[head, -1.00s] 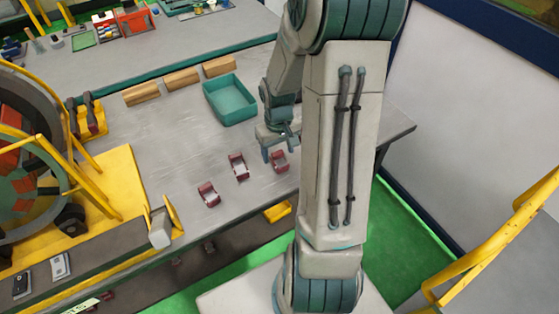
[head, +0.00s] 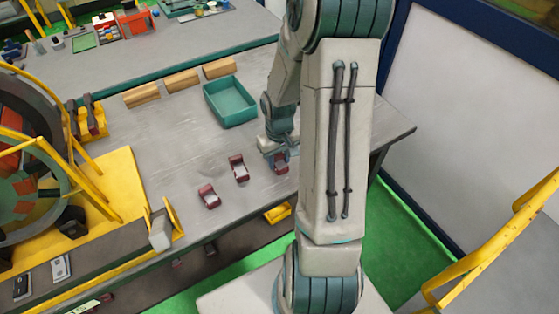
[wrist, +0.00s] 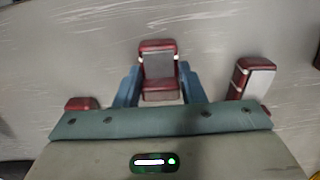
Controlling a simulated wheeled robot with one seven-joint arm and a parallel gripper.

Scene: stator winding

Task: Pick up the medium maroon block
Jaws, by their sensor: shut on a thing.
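My gripper (head: 277,153) is low over the table, at the rightmost of the maroon blocks (head: 281,164) in the head view. In the wrist view, the blue fingers of my gripper (wrist: 160,72) are shut on a maroon block with a grey middle (wrist: 158,66), one finger on each side. I cannot tell whether it is lifted. A second maroon block (head: 238,168) and a third maroon block (head: 209,197) stand to the left, apart from my gripper. Their sizes look close, so I cannot judge which is medium.
A teal tray (head: 230,118) stands behind my gripper, and several wooden blocks (head: 181,80) lie in a row at the back. In the wrist view, another maroon block (wrist: 252,78) is right of the fingers. The grey table (head: 165,150) is clear at centre left.

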